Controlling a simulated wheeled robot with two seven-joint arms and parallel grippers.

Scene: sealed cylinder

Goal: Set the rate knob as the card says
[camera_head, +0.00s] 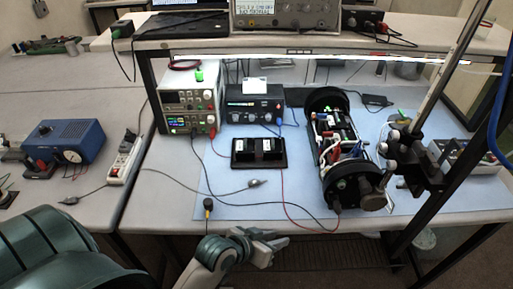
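A black box (254,110) with small controls on its front stands at the back of the blue mat, right of a white bench supply (188,108). A small white card (255,85) stands on top of the black box; its writing is too small to read. I cannot tell which control is the rate knob. My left gripper (275,249) is in front of the bench's front edge, empty, with its fingers apart. It is well short of the black box and touches nothing. My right gripper is not in view.
A black-ended cylinder assembly (340,150) with wires lies on the blue mat (225,205). A black tray (259,153) sits in the middle. A dark stand (405,150) rises at the right. A blue box (66,141) is on the left table. Loose cables cross the front.

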